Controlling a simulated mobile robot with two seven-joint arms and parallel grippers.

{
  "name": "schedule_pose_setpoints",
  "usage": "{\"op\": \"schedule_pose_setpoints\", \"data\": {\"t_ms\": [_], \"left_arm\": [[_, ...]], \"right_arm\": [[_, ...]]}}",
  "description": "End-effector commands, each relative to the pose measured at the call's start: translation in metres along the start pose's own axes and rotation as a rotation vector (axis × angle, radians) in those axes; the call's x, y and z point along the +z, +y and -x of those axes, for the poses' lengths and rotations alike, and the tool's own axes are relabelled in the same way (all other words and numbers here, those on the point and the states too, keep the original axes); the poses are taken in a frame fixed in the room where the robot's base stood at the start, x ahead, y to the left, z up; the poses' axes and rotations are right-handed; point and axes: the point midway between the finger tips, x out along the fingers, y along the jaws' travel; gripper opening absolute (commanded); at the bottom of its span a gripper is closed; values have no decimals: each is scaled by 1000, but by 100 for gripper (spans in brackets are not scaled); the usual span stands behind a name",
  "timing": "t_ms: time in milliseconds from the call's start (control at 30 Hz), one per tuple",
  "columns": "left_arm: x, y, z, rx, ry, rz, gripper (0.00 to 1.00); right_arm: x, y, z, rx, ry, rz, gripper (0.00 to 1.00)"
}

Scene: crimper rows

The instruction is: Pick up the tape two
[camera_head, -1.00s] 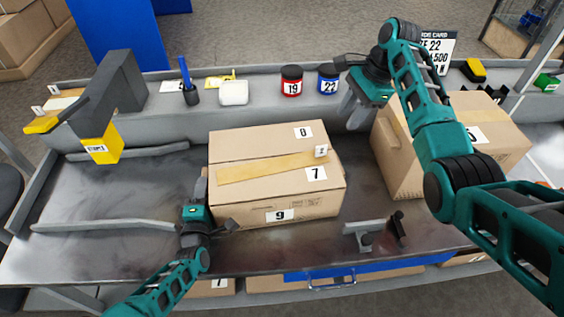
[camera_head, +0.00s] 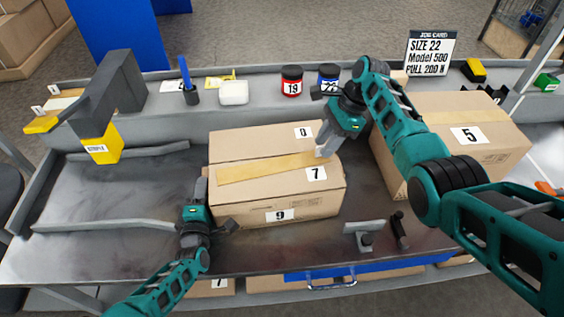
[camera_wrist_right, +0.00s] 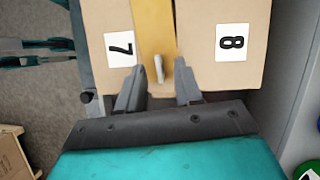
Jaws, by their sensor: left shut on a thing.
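The tan tape strip (camera_head: 262,167) lies along the top of the cardboard box (camera_head: 240,146). In the right wrist view the tape (camera_wrist_right: 153,25) runs toward my gripper and ends in a pale upright tab (camera_wrist_right: 159,68). My right gripper (camera_head: 325,152) is over the right end of the tape. Its fingers (camera_wrist_right: 158,74) are apart in the wrist view, one on each side of the tab, with gaps to it. In the head view the gripper hides the tab. My left gripper (camera_head: 214,200) is shut on the box at its near left corner.
Another box (camera_head: 478,137) labelled 5 stands to the right. A red jar (camera_head: 291,82) and a blue jar (camera_head: 328,78) stand on the back ledge. A grey bracket (camera_head: 364,236) lies in front of the box. The table's left part is mostly clear.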

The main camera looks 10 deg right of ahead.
Motion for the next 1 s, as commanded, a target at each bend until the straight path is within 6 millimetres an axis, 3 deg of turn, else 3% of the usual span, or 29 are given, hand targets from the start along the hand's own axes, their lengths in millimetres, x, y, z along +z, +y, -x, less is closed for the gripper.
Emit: {"op": "schedule_pose_setpoints", "data": {"t_ms": [100,367,733,1000], "left_arm": [[0,1,0,2,0,0,0],[0,1,0,2,0,0,0],[0,1,0,2,0,0,0],[0,1,0,2,0,0,0]], "right_arm": [[0,1,-12,2,0,0,35],[0,0,-15,-1,1,0,35],[-1,0,-14,-1,1,0,1],[-1,0,-14,-1,1,0,0]]}}
